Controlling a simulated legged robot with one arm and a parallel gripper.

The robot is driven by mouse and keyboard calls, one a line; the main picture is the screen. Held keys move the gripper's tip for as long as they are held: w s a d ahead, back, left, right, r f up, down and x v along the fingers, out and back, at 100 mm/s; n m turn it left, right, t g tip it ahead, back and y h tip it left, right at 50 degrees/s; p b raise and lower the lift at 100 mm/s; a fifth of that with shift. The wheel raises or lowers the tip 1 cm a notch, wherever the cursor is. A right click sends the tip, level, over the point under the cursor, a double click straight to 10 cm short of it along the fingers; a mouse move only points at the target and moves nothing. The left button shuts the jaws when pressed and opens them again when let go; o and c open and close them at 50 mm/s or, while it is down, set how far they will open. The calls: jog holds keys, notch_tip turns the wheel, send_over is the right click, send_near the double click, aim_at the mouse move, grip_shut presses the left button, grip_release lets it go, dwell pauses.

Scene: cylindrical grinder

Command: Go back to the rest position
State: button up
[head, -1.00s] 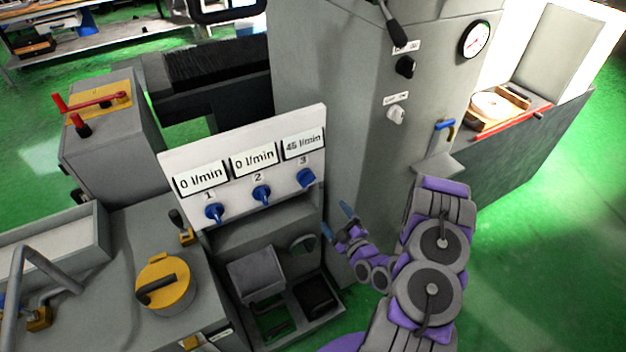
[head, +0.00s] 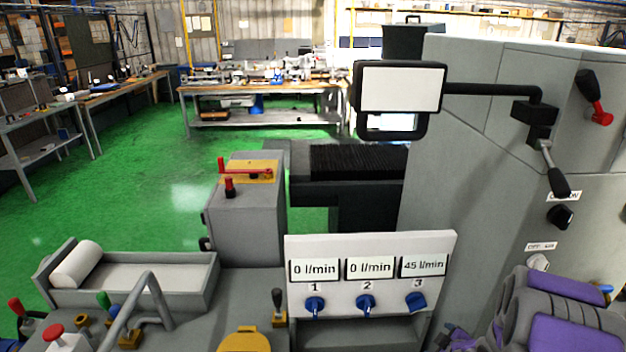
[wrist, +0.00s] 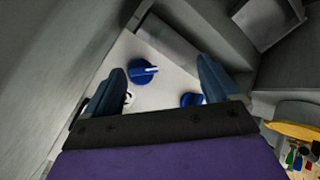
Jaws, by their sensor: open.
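My gripper (wrist: 160,88) is open and empty in the wrist view. Its two dark blue fingers stand apart, with the white flow panel (wrist: 165,60) beyond them. A blue knob (wrist: 143,71) shows between the fingers, and another blue knob (wrist: 192,99) is partly behind the right finger. In the head view my purple and grey arm is at the lower right, and the fingertips are not visible there. The flow panel (head: 436,250) carries knob 1 (head: 315,306), knob 2 (head: 366,304) and knob 3 (head: 416,301). Its displays read 0, 0 and 45 l/min.
The grey machine column (head: 480,130) with levers and switches stands at the right. A screen on an arm (head: 400,88) hangs before it. A tray with a white roll (head: 78,264) is at the lower left. Workbenches (head: 260,88) line the back. Green floor at the left is clear.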

jog(key=s+a+r+m+g+h, duration=0.25)
jog(key=s+r, duration=0.25)
jog(key=r, duration=0.3)
jog(key=s+a+r+m+g+y, duration=0.1)
jog(key=s+a+r, duration=0.4)
jog(key=s, duration=0.5)
jog(key=s+a+r+m+g+y, duration=0.1)
jog(key=s+a+r+m+g, duration=0.2)
jog(key=s+a, duration=0.4)
jog(key=s+a+r+m+g+y, duration=0.1)
jog(key=s+a+r+m+g, duration=0.2)
jog(key=s, duration=1)
jog(key=a+r+g, duration=0.1)
jog(key=a+r, duration=0.2)
jog(key=r, duration=0.1)
jog(key=shift+s, duration=0.25)
jog(key=shift+g, duration=0.25)
